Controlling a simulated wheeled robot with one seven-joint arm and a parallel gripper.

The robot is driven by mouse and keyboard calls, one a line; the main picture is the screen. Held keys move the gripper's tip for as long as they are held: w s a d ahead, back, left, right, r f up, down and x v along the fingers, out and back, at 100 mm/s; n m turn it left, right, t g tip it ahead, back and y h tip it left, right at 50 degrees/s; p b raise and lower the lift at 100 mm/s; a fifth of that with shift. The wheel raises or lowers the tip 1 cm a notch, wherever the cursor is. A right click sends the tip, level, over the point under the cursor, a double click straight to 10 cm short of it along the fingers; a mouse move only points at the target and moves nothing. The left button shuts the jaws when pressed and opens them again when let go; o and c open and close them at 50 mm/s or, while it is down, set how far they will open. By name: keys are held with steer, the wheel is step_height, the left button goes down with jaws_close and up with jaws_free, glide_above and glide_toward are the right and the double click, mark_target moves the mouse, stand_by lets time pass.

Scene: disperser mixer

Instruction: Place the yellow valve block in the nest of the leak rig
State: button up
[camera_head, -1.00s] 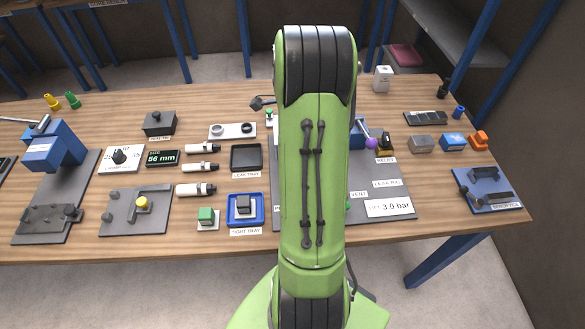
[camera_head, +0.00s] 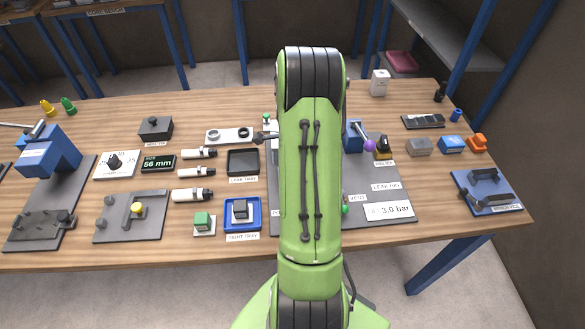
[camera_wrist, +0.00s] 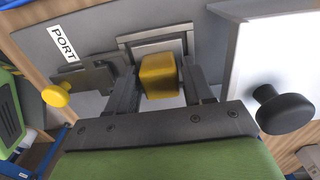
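The yellow valve block (camera_wrist: 160,76) shows in the wrist view between the two fingers of my gripper (camera_wrist: 162,88). The fingers look shut on its sides. Behind the block is a grey stepped frame, the nest (camera_wrist: 136,40), on the leak rig's plate (camera_wrist: 92,28). The block overlaps the nest in this view, and I cannot tell whether it is seated or above it. In the head view the rig plate (camera_head: 385,187) shows in part, and my green arm hides the nest, the block and my gripper.
In the wrist view a yellow knob on a grey clamp (camera_wrist: 58,94) sits left of the nest. A white panel with a black knob (camera_wrist: 286,108) is close on the right. In the head view a blue tray (camera_head: 229,213) and a black tray (camera_head: 243,162) lie left of the rig.

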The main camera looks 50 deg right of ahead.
steer(key=shift+o, duration=1.2)
step_height(320, 180, up, 12)
steer(key=r+p, duration=0.1)
steer(key=p, duration=0.1)
steer(key=w+a+r+n+t+h, duration=0.1)
steer(key=w+a+r+n, duration=0.2)
steer(key=a+r+n, duration=0.6)
steer(key=s+a+r+n+t, duration=0.1)
steer(key=s+a+n, duration=0.3)
steer(key=a+n, duration=0.2)
steer(key=s+a+r+n+t, duration=0.1)
steer(key=s+a+n+t, duration=0.1)
steer(key=s+a+n, duration=0.2)
steer(key=s+a+r+n+t+y, duration=0.1)
steer(key=s+a+n, duration=0.2)
steer(key=a+n, duration=0.5)
steer(key=a, duration=0.3)
steer(key=shift+s+a+n+t, duration=0.3)
steer(key=shift+s+a+n, duration=0.1)
